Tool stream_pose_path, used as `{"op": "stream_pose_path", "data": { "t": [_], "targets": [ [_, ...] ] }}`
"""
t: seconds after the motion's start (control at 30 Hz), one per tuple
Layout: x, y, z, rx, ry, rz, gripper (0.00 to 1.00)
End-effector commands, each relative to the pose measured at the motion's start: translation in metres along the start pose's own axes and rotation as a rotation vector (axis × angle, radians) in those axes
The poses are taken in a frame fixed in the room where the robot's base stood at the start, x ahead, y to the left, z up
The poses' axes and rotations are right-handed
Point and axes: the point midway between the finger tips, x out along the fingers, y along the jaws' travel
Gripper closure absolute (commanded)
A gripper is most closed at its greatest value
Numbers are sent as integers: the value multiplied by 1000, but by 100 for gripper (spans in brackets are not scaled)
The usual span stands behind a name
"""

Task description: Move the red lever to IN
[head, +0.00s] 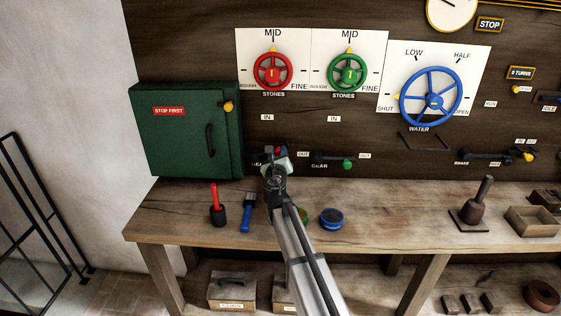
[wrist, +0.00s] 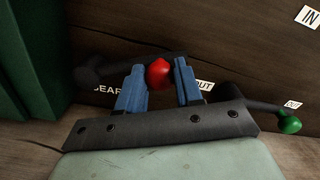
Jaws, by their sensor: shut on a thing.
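The red lever's round red knob (wrist: 158,73) sits between the two blue fingers of my gripper (wrist: 158,82) in the wrist view. My gripper is shut on the knob. The lever's dark arm runs left from the knob to a dark pivot (wrist: 88,74), so the lever lies roughly level, near the OUT label (wrist: 204,85). In the head view my gripper (head: 274,155) is at the panel, and my arm hides most of the red lever. An IN label (head: 267,117) is on the panel above it.
The green-knobbed gear lever (head: 347,164) lies level just right of my gripper. A green cabinet (head: 185,130) stands close on the left. The bench (head: 390,226) below holds a red-handled tool (head: 215,197), a blue brush (head: 247,215) and a blue tin (head: 331,218).

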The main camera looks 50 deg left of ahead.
Motion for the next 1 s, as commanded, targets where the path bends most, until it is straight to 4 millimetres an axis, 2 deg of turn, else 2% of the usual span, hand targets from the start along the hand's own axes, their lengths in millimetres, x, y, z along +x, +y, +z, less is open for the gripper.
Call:
{"op": "stream_pose_path", "data": {
  "t": [0.2,0.5,0.8,1.0],
  "targets": [
    [1,3,23,-200,-1,-1,100],
    [1,12,46,-443,-1,-1,100],
    [0,20,59,-590,-1,0,100],
    [0,22,62,-629,-1,0,100]
  ]
}}
